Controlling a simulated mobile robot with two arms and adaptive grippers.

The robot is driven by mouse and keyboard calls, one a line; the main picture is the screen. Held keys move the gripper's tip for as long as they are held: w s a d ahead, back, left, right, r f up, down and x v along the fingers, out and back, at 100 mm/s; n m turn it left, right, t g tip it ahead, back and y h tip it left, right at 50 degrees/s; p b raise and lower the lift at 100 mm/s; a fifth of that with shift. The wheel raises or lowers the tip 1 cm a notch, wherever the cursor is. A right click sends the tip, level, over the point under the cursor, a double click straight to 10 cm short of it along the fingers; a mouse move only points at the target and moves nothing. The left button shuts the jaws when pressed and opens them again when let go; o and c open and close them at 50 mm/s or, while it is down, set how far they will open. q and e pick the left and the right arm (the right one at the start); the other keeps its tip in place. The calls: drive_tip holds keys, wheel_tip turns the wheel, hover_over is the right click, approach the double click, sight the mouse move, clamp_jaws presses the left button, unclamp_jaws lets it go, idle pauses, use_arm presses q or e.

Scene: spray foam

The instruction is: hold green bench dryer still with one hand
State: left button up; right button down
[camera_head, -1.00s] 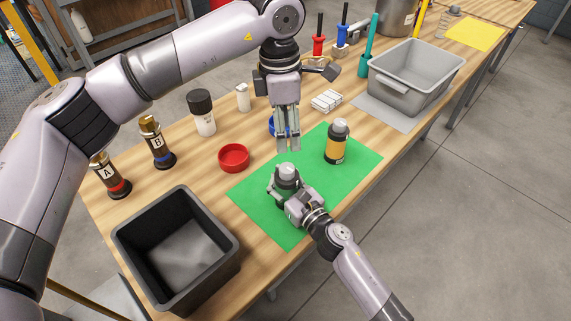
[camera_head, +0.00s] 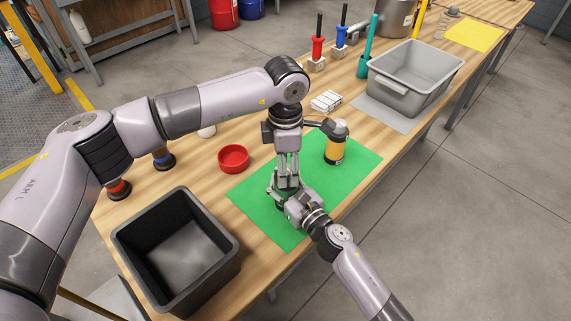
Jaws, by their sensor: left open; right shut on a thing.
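The bench dryer (camera_head: 281,206), a dark canister with a grey cap, stands on the green mat (camera_head: 257,219). It is mostly hidden behind both grippers, and its green colour is hard to make out. My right gripper (camera_head: 280,194) is shut on its body from the front right. My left gripper (camera_head: 287,183) points straight down with its fingers open around or just above the canister's cap. I cannot tell whether they touch the cap.
A yellow-orange bottle with a grey cap (camera_head: 335,146) stands on the mat close behind the grippers. A red dish (camera_head: 233,158) lies left of the mat. A black bin (camera_head: 125,240) stands at the front left, and a grey tub (camera_head: 440,77) at the back right.

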use_arm(q)
drive_tip(key=shift+w, duration=0.1)
drive_tip(key=c, duration=1.1)
drive_tip(key=shift+w+a+m, duration=0.1)
drive_tip(key=shift+m, duration=0.3)
drive_tip(key=shift+c, duration=0.2)
drive_tip(key=m, duration=0.2)
drive_tip(key=shift+m, duration=0.4)
drive_tip(key=m, duration=0.5)
drive_tip(key=shift+c, duration=0.2)
drive_tip(key=m, duration=0.9)
drive_tip(key=shift+o, duration=0.2)
drive_tip(key=shift+a+m, duration=0.1)
drive_tip(key=shift+m, duration=0.2)
